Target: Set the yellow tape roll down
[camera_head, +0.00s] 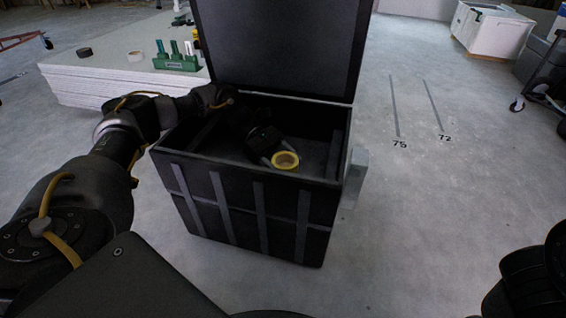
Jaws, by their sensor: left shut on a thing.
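The yellow tape roll (285,160) is inside the black open box (250,210), near its front wall. My left arm comes in from the left and reaches over the box's left rim. My left gripper (277,156) is down inside the box, shut on the yellow tape roll. The dark interior hides whether the roll touches the box floor. My right gripper is not in view; only a dark part of my right arm shows at the lower right edge.
The box's raised lid (280,45) stands upright at its back. A stack of white panels (120,75) at the back left bears a green holder (176,63) and a dark roll (84,52). A cart (545,75) stands at the far right. The floor right of the box is clear.

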